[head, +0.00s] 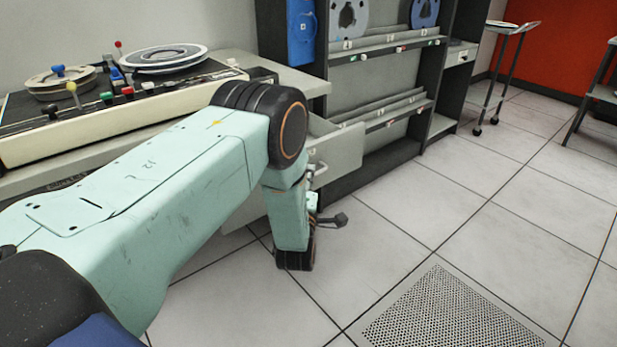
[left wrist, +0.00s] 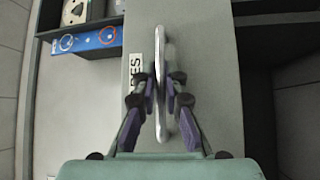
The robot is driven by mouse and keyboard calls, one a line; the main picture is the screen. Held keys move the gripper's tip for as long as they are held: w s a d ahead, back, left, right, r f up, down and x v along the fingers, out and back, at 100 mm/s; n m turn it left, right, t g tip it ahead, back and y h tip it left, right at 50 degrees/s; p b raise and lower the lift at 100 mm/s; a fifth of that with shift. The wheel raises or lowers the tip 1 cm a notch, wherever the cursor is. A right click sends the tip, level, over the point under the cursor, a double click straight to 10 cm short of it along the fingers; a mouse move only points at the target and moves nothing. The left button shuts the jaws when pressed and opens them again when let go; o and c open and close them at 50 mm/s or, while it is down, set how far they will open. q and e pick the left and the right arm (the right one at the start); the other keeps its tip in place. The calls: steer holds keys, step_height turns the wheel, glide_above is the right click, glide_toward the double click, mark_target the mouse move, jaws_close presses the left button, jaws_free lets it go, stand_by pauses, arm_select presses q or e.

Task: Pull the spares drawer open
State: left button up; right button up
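The spares drawer (head: 338,156) is a pale grey drawer under the counter, standing partly open with its front out from the cabinet. In the left wrist view its front (left wrist: 205,60) fills the middle, with a label (left wrist: 133,72) whose visible letters read "RES". The metal bar handle (left wrist: 160,50) runs along this front. My left gripper (left wrist: 160,92) has one finger on each side of the handle, with the pads closed against it. In the head view my arm mostly hides the fingers. My right gripper is not in view.
A console with tape reels (head: 120,110) sits on the counter at left. A dark shelving rack (head: 375,85) stands beyond the drawer. The tiled floor (head: 400,215) in front is clear, with a perforated tile (head: 455,315). A cart (head: 507,60) stands far back.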

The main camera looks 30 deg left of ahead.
arm_select(q)
steer(key=shift+o, duration=0.5)
steer(key=shift+s+d+f, duration=0.1)
steer(key=shift+s, duration=0.1)
steer(key=v, duration=1.1)
steer(key=shift+s, duration=0.3)
steer(key=shift+d, duration=0.15)
